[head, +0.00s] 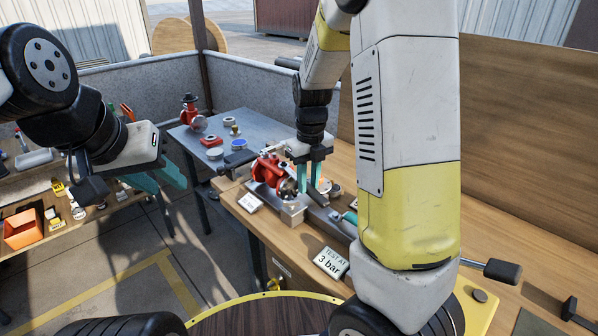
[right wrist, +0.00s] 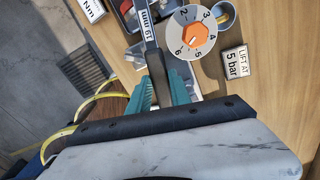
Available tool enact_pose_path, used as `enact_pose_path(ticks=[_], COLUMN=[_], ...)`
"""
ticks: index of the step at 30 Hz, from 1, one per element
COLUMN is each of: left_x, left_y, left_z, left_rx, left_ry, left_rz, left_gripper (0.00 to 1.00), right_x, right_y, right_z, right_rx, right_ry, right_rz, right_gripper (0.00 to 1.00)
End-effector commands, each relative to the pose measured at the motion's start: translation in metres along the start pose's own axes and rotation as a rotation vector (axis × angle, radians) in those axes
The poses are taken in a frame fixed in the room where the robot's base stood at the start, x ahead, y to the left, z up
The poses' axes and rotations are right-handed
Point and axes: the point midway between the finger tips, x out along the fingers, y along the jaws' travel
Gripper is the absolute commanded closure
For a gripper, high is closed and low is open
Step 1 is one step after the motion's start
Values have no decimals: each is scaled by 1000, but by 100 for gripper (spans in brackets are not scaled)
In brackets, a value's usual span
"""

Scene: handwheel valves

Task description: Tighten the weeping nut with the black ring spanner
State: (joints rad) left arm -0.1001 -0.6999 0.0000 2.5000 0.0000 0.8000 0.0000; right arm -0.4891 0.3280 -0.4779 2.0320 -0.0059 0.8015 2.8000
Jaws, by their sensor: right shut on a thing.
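In the right wrist view, a spanner (right wrist: 157,70) with a black handle and a silver part marked 19 mm lies between the teal fingers. My right gripper (right wrist: 160,98) is shut on its handle; the far end of the spanner runs out of the top of that view. In the head view my right gripper (head: 310,176) points down at the bench beside a red valve (head: 267,170). I cannot make out the nut or any drip, nor whether the spanner's ring sits on it. My left gripper (head: 158,179) is open and empty, in the air left of the bench.
An orange dial knob (right wrist: 195,36) and a "LIFT AT 5 bar" sign (right wrist: 235,62) are right of the spanner. A "TEST AT 3 bar" sign (head: 331,262) stands at the bench front. A grey-blue table (head: 240,150) with small parts is behind; an orange bin (head: 23,229) is left.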

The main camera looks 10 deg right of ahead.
Motion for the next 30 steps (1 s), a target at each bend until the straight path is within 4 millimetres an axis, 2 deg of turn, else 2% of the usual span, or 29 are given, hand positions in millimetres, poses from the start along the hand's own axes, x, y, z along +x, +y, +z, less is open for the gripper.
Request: enact_pose_path(ticks=[25, 30], left_x=[0, 0], left_y=[0, 0], left_z=[0, 0], left_rx=[0, 0], left_ry=[0, 0], left_rz=[0, 0], left_gripper=[64, 64], right_x=[-8, -8], right_y=[-1, -7], right_z=[2, 2], right_rx=[0, -37], right_ry=[-46, -46], right_rz=[-1, 0], right_gripper=[100, 100])
